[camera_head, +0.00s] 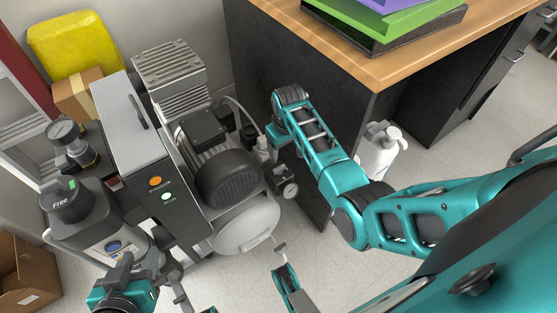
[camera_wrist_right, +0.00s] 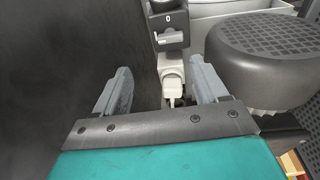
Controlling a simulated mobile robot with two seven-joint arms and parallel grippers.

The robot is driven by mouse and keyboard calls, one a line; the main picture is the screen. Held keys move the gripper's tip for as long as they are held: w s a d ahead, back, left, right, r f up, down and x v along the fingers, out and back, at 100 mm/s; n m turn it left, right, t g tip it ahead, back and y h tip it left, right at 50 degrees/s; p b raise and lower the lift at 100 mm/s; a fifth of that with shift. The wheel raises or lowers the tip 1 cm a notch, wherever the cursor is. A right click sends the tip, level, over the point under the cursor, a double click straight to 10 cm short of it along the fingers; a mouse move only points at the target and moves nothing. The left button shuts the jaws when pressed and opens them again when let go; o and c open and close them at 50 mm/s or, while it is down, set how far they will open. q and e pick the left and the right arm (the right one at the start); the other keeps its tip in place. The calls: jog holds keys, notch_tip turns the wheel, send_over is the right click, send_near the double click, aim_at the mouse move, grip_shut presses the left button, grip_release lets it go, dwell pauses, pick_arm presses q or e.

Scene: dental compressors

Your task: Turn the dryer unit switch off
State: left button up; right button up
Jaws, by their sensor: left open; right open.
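A black switch block (camera_wrist_right: 172,36) with a "0" mark and a grey lever shows at the top middle of the right wrist view. I take it for the dryer unit switch. A white connector (camera_wrist_right: 173,80) sits below it. My right gripper (camera_wrist_right: 162,80) is open, its two grey fingers on either side of the connector and below the switch in the picture. I see no contact with the switch. In the head view the right arm's wrist (camera_head: 283,128) hangs beside the compressor (camera_head: 228,180), and its fingers are hard to make out. My left gripper (camera_head: 172,280) is open at lower left, by the grey cabinet.
A dark desk side (camera_head: 300,60) stands close to my right arm. A white bottle (camera_head: 376,155) is behind that arm. A cardboard box (camera_head: 25,275) is at lower left.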

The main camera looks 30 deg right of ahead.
aim_at(279, 168)
jog(key=shift+g+y, duration=0.3)
jog(key=shift+g, duration=0.5)
jog(key=f+b, duration=0.2)
jog(key=f, duration=0.1)
jog(key=w+f+b, duration=0.1)
jog(key=f+b, duration=0.1)
jog(key=f, duration=0.1)
jog(key=a+f+b, duration=0.1)
jog(key=f+b, duration=0.1)
jog(key=f, duration=0.1)
jog(key=shift+w+a+f+b, duration=0.1)
jog(key=shift+w+f+b, duration=0.1)
jog(key=shift+b, duration=0.1)
jog(key=shift+f, duration=0.35)
pick_arm(q)
jog(key=f, duration=0.4)
jog(key=shift+w+d+f, duration=0.25)
jog(key=shift+d+f, duration=0.1)
jog(key=shift+f, duration=0.05)
pick_arm(e)
jog(key=shift+c, duration=0.3)
jog(key=c, duration=1)
pick_arm(q)
jog(key=shift+s+f, duration=0.1)
jog(key=shift+f, duration=0.1)
